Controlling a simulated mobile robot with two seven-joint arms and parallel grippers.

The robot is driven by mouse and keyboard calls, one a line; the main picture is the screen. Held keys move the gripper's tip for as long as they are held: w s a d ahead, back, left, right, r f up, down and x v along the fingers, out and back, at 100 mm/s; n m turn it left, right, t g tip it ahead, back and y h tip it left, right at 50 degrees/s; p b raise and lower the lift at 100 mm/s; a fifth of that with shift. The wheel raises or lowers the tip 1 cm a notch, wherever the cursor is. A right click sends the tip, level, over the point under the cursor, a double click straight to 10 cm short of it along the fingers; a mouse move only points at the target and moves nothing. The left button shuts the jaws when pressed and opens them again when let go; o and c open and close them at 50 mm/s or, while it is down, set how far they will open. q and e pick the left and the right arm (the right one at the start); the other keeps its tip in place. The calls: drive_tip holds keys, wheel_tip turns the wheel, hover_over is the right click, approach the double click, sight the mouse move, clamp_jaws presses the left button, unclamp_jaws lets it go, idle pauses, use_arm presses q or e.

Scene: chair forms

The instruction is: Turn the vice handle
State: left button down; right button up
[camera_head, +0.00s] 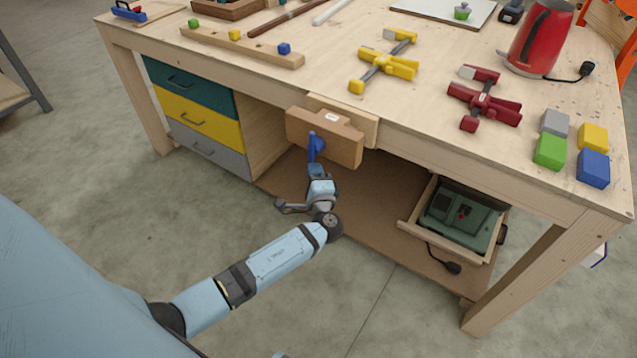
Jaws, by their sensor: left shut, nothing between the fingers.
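The vice is on the workbench's front edge, with a wooden front jaw (340,143) standing off from a paler wooden block (356,118) behind it. Its blue handle (313,146) shows upright against the front jaw's face. My left gripper (315,167) is at the lower end of the handle, in front of and below the jaw. Its fingers are small and partly merged with the handle in this view; they are shut with nothing between them. I cannot tell whether they touch the handle. My right gripper is out of view.
The workbench top (330,75) holds yellow clamps (390,66), red clamps (486,102), a red kettle (540,38) and colored blocks (550,151). Drawers (205,120) stand left of the vice. Below, a wooden tray (411,224) holds a green case (460,217). Floor in front is clear.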

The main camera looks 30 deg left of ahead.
use_arm(q)
drive_tip(key=a+m+t+h+b, duration=0.1)
drive_tip(key=m+t+h+b, duration=0.1)
drive_tip(key=m+b, duration=0.3)
drive_tip(key=a+m+t+h+b, duration=0.2)
drive_tip(key=m+t+b, duration=0.3)
drive_tip(key=m, duration=0.1)
drive_tip(key=a+m+t+h+b, duration=0.2)
drive_tip(key=m+t+b, duration=0.1)
drive_tip(key=m+b, duration=0.2)
drive_tip(key=shift+w+r+t, duration=0.1)
drive_tip(key=shift+t, duration=0.3)
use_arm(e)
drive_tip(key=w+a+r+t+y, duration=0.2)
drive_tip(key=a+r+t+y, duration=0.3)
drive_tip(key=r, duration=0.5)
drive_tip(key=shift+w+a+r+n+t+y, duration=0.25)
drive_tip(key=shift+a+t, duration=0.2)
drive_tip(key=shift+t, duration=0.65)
use_arm(q)
drive_tip(key=shift+m, duration=0.3)
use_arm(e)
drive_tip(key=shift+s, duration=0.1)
use_arm(q)
drive_tip(key=shift+a+r+m+h+b, duration=0.1)
drive_tip(key=shift+m+h+b, duration=0.2)
drive_tip(key=shift+m+h, duration=0.15)
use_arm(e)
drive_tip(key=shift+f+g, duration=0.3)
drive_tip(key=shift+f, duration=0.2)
